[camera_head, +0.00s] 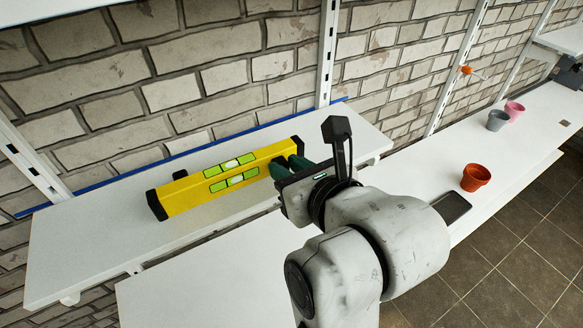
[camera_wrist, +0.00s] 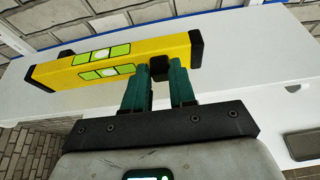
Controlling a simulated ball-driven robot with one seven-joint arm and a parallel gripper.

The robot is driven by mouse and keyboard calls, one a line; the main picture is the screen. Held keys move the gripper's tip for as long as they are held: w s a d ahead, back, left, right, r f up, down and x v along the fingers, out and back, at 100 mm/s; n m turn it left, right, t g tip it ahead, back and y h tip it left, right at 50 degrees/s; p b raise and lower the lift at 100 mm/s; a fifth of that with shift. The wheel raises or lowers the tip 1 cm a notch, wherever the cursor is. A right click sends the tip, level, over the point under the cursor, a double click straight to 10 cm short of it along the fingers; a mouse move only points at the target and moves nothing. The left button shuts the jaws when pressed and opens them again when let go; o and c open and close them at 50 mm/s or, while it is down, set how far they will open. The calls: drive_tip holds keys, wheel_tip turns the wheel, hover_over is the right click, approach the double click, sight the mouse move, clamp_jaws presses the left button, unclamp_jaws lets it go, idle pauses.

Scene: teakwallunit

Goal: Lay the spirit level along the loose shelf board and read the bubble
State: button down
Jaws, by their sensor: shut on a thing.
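The yellow spirit level (camera_head: 188,193) with black end caps is at the white shelf board (camera_head: 85,245) in the head view, roughly along its length. My gripper (camera_head: 289,168) is shut on the level near its right end, with green fingers. Whether the level rests on the board or is just above it I cannot tell. In the wrist view the level (camera_wrist: 160,47) crosses the upper left, and my gripper (camera_wrist: 160,70) meets its near side. Its green vial windows show a pale bubble near the middle; the exact reading is too small to tell.
A blue strip (camera_head: 100,184) runs along the board's back edge before a brick wall. A lower white surface (camera_head: 215,275) lies in front. To the right, a long shelf holds an orange pot (camera_head: 475,178), a grey pot (camera_head: 497,120) and a pink pot (camera_head: 514,111).

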drive_tip(key=shift+s+a+f, duration=0.15)
drive_tip(key=shift+f, duration=0.25)
drive_tip(key=shift+f+b, duration=0.15)
drive_tip(key=shift+b, duration=0.15)
drive_tip(key=c, duration=0.9)
unclamp_jaws()
drive_tip(key=shift+r, duration=0.25)
drive_tip(key=shift+p, duration=0.35)
